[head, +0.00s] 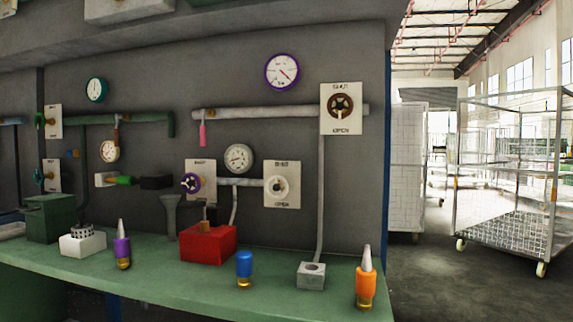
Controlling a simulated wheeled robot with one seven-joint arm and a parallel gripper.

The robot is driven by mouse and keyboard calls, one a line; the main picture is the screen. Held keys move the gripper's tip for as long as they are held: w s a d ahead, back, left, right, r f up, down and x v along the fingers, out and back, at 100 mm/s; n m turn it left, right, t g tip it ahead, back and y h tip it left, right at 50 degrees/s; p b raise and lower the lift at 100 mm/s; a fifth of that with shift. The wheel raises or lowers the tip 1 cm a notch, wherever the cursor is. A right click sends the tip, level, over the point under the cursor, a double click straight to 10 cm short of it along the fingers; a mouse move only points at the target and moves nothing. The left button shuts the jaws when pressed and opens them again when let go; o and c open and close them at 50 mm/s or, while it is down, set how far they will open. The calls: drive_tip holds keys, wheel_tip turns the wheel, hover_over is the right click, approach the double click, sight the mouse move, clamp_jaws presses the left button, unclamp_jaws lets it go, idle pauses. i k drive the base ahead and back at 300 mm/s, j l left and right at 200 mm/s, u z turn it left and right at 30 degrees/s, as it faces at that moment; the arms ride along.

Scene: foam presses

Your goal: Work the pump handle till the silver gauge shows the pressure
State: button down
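The silver-rimmed gauge (238,158) hangs on the grey wall panel, above a short pipe (238,182) between two valve plates. Its needle is too small to read. A red box (208,245) stands on the green bench below it, with a brown stub and a thin upright part on top. I cannot tell whether this is the pump and its handle. A grey flared post (170,215) stands behind the box at its left. My gripper is not in view.
Purple (282,71), teal (96,89) and tan (109,150) gauges share the wall. Purple (122,248), blue (244,268) and orange (365,285) bottles stand along the bench (190,283) front, near a white box (83,243) and grey block (311,276). A wire cage cart (510,180) stands right.

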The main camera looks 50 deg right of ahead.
sight(190, 204)
drive_tip(key=z, duration=1.2)
